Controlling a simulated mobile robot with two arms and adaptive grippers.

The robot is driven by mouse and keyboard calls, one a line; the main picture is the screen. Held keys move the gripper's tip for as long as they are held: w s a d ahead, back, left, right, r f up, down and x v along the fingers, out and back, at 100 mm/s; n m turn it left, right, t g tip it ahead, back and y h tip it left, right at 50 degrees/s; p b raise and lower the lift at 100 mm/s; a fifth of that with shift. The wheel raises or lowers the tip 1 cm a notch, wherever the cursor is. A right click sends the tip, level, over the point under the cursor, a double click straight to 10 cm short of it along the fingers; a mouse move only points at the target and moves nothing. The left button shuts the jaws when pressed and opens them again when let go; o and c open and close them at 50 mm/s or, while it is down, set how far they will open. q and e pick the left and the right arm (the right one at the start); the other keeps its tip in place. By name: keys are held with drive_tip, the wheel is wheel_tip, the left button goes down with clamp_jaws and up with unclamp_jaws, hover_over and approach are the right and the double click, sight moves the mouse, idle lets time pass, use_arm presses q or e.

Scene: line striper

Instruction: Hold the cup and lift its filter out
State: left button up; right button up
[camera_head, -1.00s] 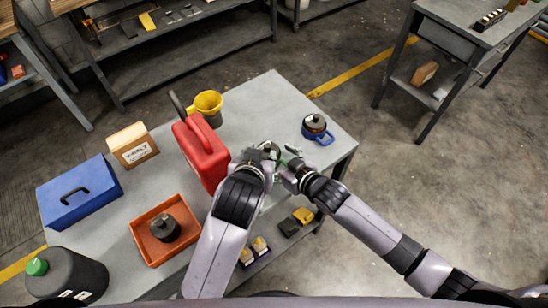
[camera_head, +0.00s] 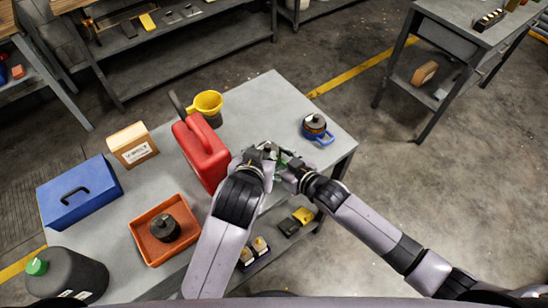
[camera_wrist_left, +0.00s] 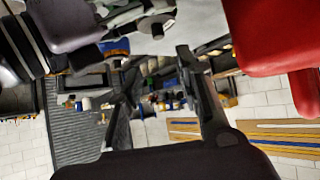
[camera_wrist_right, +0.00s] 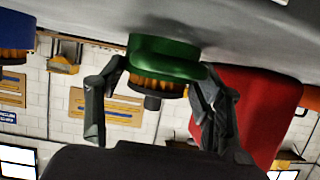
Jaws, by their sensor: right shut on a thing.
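A green cup (camera_wrist_right: 165,48) with an orange pleated filter (camera_wrist_right: 165,88) and a dark knob shows in the right wrist view. In the head view the cup (camera_head: 281,168) is mostly hidden between my two grippers near the table's front edge. My right gripper (camera_head: 290,170) is shut on the cup; its fingers (camera_wrist_right: 162,80) stand on both sides of it in the right wrist view. My left gripper (camera_head: 270,152) is close beside the cup. Its fingers (camera_wrist_left: 160,75) are apart with nothing seen between them.
A red can (camera_head: 203,155) stands left of my left gripper on the grey table (camera_head: 255,100). A blue cup (camera_head: 316,130) with a dark top stands at the right. A yellow funnel (camera_head: 208,103), a blue box (camera_head: 80,192) and an orange tray (camera_head: 143,240) are farther left.

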use_arm(q)
drive_tip(key=shift+o, duration=0.4)
drive_tip(key=w+d+r+m+t+h, duration=0.1)
drive_tip(key=w+d+r+t, duration=0.1)
drive_tip(key=r, duration=0.3)
drive_tip(key=w+d+r+m+t, duration=0.2)
drive_tip(key=w+d+r+t, duration=0.1)
drive_tip(key=w+r, duration=0.2)
drive_tip(key=shift+r+m+h, duration=0.3)
drive_tip(key=shift+r+h, duration=0.1)
drive_tip(key=d+r+m+t+h, duration=0.4)
drive_tip(key=d+r+m+h, duration=0.35)
drive_tip(key=r, duration=0.35)
drive_tip(key=s+d+r+m+g+h, duration=0.1)
drive_tip(key=s+d+m+g+h, duration=0.4)
drive_tip(key=d+m+g, duration=0.45)
drive_tip(key=s+d+r+m+g+h, duration=0.1)
drive_tip(key=s+d+m+g+h, duration=0.4)
drive_tip(key=m, duration=0.8)
drive_tip(key=m+g+y, duration=0.5)
drive_tip(key=m+y, duration=0.6)
drive_tip(key=y, duration=1)
hover_over(267, 145)
wheel_tip(267, 145, down, 21)
drive_tip(key=shift+f, duration=5.1)
